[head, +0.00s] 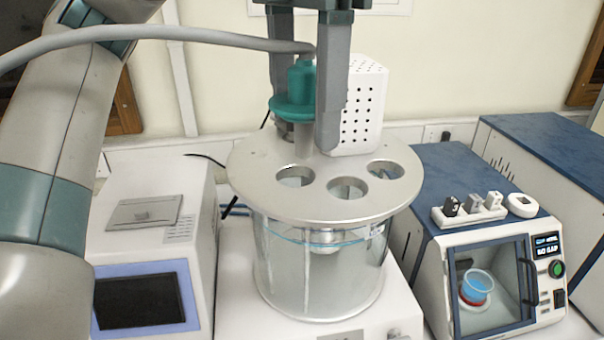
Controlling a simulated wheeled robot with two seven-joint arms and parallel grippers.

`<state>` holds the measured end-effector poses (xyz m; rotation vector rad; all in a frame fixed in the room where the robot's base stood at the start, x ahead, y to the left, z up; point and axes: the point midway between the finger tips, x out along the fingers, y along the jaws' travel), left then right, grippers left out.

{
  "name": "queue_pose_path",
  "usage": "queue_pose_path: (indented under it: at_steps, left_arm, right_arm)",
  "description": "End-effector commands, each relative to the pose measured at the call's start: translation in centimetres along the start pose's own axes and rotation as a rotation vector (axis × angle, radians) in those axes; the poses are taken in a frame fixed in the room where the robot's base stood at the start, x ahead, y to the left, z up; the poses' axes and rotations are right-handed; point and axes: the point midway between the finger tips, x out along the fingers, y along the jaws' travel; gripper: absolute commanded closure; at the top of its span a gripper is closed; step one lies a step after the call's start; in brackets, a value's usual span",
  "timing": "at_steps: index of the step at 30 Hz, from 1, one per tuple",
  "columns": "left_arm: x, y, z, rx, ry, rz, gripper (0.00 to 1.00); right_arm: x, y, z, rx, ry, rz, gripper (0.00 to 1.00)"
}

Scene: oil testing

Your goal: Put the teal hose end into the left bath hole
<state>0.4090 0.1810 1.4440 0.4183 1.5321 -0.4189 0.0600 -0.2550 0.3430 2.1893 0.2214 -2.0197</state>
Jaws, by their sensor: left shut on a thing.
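The teal hose end (300,82) is held upright, its flange and pale nozzle (303,142) pointing down. A grey hose (180,33) runs from its top to the left. My left gripper (306,138) is shut on it, with one finger on each side. The glass bath (318,275) has a round metal lid (262,158) with three visible holes. The left bath hole (295,176) is open; the nozzle's lower end appears just above and behind it in the picture. Exact height above the lid cannot be told. My right gripper is not in view.
The other holes are the middle one (347,188) and the right one (385,169). A white instrument (150,240) is at left. A blue-topped machine (470,200) with small items on top is at right.

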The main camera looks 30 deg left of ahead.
Motion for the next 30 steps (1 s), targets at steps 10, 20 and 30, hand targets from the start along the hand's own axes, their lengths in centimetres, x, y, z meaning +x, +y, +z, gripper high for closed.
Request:
queue_pose_path:
  at_steps: [10, 20, 30]
  left_arm:
    - [0.2, 0.6, 0.3, -0.001, 0.001, -0.002, 0.66]
    - [3.0, 5.1, 2.5, -0.004, 0.004, -0.004, 0.66]
    - [6.4, 9.8, 4.9, -0.001, 0.002, -0.003, 0.66]
  right_arm:
    - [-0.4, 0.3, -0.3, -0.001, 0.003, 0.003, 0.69]
    - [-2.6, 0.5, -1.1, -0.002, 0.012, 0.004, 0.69]
    - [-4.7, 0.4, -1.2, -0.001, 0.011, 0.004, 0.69]
